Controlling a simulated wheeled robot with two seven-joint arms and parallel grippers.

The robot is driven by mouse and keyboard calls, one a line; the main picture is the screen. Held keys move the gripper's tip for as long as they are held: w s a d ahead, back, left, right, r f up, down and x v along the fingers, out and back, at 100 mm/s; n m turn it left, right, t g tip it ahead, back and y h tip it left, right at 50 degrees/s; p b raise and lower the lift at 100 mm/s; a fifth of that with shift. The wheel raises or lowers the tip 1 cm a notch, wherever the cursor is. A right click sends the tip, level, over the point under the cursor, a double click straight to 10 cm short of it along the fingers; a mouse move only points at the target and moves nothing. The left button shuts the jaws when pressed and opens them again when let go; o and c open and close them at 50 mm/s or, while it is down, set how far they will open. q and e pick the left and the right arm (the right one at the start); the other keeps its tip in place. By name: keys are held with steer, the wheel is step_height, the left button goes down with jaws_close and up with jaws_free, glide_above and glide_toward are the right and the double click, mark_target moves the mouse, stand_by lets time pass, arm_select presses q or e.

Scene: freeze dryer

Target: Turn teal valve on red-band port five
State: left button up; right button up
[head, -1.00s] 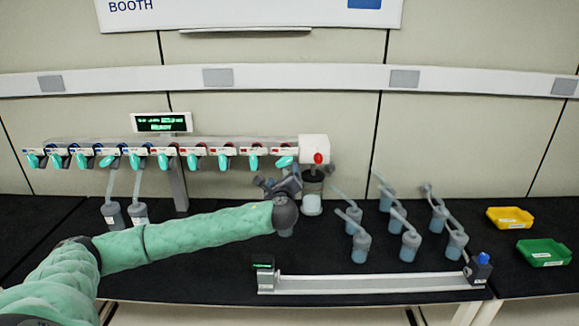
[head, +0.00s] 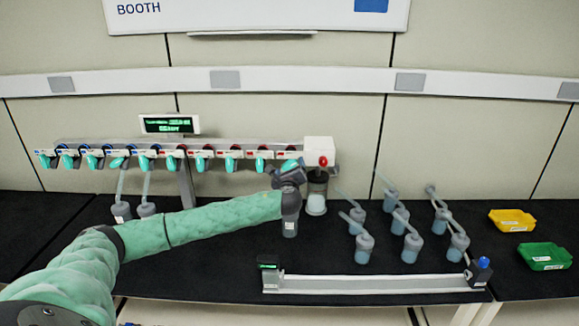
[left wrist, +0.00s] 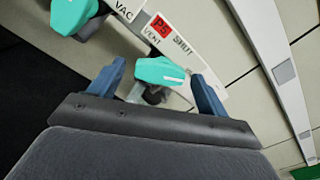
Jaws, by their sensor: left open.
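The teal valve (left wrist: 160,70) of port five sits beside a red P5 label (left wrist: 160,27) with the words VENT and SHUT in the left wrist view. Its handle lies across the gap between my fingers. My left gripper (left wrist: 159,69) is open, with one blue finger on each side of the handle; contact cannot be told. In the head view my left gripper (head: 289,172) is at the rightmost teal valve (head: 289,164) of the manifold and partly hides it. My right gripper is not in view.
A neighbouring teal valve (left wrist: 72,14) is close at upper left in the left wrist view. A clear vessel (head: 316,197) stands just right of my gripper. Several flasks (head: 364,247) stand further right, behind a long rail (head: 375,284). Two flasks (head: 121,211) hang at left.

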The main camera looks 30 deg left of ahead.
arm_select(q)
steer(key=shift+c, duration=0.5)
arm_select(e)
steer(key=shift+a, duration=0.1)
